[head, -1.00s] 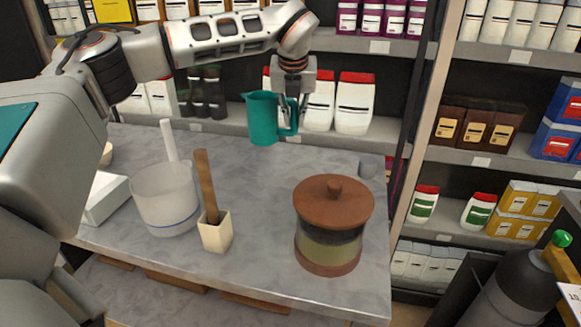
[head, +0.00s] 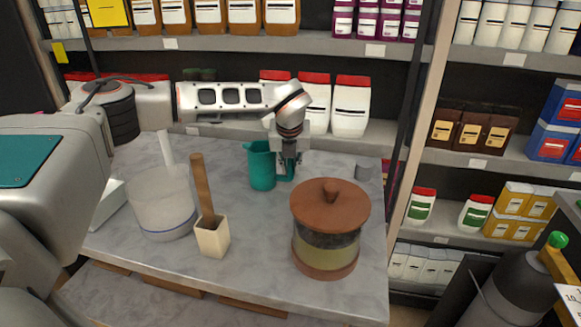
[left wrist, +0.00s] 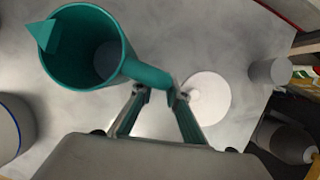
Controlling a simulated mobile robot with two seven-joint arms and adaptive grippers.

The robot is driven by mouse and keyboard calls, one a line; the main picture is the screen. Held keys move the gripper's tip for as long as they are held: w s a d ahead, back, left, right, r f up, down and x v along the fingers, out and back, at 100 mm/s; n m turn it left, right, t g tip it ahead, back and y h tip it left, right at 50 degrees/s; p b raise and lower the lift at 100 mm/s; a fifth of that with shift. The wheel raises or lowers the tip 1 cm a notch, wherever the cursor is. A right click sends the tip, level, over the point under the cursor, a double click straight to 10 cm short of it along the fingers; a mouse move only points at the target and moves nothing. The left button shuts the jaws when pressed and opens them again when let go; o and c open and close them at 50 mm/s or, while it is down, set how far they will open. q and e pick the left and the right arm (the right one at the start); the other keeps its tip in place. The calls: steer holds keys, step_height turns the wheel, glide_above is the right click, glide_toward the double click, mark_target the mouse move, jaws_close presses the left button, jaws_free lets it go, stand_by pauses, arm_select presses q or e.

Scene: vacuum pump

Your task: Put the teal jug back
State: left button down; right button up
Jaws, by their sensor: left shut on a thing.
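The teal jug (head: 262,169) is upright at the back of the grey table, its base at or just above the top; I cannot tell if it touches. My left gripper (head: 288,166) comes down from above on the jug's right side and is shut on its handle. In the left wrist view the jug (left wrist: 77,52) is seen from above, open and empty-looking, with its handle between the fingertips (left wrist: 157,92). A pale round disc (left wrist: 213,101) lies on the table beside the handle in that view. My right gripper is not in view.
A white bucket (head: 163,207) and a square pot (head: 212,238) with a wooden stick stand front left of the jug. A lidded brown jar (head: 327,252) stands front right. A small grey cylinder (head: 365,170) is at the back right. Stocked shelves (head: 205,130) rise behind.

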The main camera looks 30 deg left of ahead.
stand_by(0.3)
arm_select(q)
steer(key=shift+f, duration=0.15)
steer(key=c, duration=2)
jaws_free()
steer(key=shift+r, duration=0.25)
steer(key=v, duration=1.1)
steer(key=shift+s+d+r, duration=0.15)
steer(key=shift+s+r, duration=0.1)
steer(key=shift+r, duration=0.05)
